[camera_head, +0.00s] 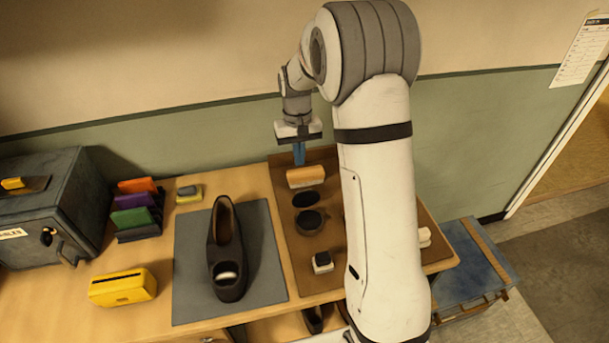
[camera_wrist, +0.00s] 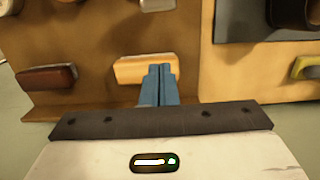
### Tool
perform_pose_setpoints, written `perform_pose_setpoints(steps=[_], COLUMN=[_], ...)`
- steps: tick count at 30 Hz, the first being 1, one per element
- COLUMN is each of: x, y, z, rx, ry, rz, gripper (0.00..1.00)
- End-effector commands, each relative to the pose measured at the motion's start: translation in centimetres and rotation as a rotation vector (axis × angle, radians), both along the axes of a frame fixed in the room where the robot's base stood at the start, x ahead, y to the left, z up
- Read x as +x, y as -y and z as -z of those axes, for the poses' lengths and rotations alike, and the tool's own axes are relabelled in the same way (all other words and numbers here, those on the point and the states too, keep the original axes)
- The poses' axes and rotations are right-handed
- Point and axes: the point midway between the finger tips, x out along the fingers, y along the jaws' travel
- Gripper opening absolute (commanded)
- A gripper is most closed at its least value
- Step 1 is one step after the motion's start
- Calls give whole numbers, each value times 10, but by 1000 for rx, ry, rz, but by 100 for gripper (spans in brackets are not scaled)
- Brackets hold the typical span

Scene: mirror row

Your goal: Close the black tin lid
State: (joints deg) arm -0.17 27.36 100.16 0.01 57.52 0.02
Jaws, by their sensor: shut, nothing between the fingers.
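The black tin (camera_head: 309,222) sits on the brown mat in the head view. A dark oval, which looks like its raised lid (camera_head: 311,198), stands at its back edge, so the tin appears open. My gripper (camera_head: 300,160) is shut and empty, its blue fingers pointing down behind the light wooden block, farther back than the tin. In the wrist view the shut fingertips (camera_wrist: 159,70) show in front of that block. A pale grey piece at the top edge there cannot be clearly identified as the lid.
The light wooden block (camera_head: 306,176) stands between my gripper and the tin; a red-brown block (camera_wrist: 46,77) lies to its left in the wrist view. A small dark-topped block (camera_head: 322,262) sits in front of the tin. A shoe (camera_head: 226,255) stands on the grey mat (camera_head: 190,285).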

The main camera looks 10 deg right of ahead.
Motion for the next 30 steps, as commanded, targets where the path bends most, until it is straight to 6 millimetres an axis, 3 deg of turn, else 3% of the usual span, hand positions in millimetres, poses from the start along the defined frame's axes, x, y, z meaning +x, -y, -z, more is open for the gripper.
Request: perform_pose_setpoints(steps=[5, 15, 30], x=[-5, -41, -42], y=[0, 1, 4], z=[38, 43, 45], rx=[0, 0, 0], ry=[-4, 0, 6], rz=[1, 1, 5], gripper=[0, 0, 0])
